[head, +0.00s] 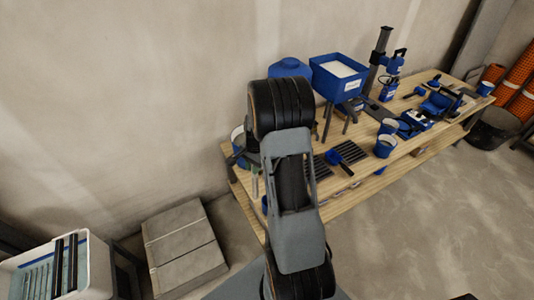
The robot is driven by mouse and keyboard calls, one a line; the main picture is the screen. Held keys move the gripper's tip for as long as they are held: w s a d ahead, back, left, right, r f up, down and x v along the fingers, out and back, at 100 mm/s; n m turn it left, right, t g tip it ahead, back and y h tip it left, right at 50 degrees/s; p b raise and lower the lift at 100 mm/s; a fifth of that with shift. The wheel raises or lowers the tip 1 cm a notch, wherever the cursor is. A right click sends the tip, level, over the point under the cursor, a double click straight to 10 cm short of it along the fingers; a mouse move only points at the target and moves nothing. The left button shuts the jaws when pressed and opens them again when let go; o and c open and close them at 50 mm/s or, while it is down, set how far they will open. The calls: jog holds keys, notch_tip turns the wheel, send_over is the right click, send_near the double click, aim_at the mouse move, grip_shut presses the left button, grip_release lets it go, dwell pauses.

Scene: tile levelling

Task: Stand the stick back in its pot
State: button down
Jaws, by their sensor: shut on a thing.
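My gripper (241,157) shows as a dark shape at the left end of the bench, mostly behind my own arm. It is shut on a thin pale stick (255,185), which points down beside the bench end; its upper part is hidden. A pot with a pale rim (237,133) stands close by at the bench's left end, partly covered by my arm and gripper. I cannot tell whether the stick touches it. Two blue pots with pale insides, one farther back (388,126) and one nearer (384,147), stand mid-bench.
The wooden bench (400,155) runs right along the wall. It carries a blue bin (340,77), a blue-handled trowel (338,157) and several tools. Stacked grey slabs (184,245) and a white crate (92,268) stand on the floor at left. Open floor lies in front of the bench.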

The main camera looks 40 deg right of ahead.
jog(key=s+d+r+m, duration=0.2)
jog(key=d+r+m, duration=0.1)
jog(key=d+m, duration=0.2)
notch_tip(320, 180, down, 13)
jog(key=b, duration=0.9)
jog(key=shift+t, duration=0.3)
jog(key=shift+w, duration=0.1)
jog(key=c, duration=0.9)
grip_release()
jog(key=r, duration=0.4)
jog(key=d+r+b, duration=0.1)
jog(key=r, duration=0.8)
jog(key=shift+d+r, duration=0.35)
jog(key=shift+d, duration=0.05)
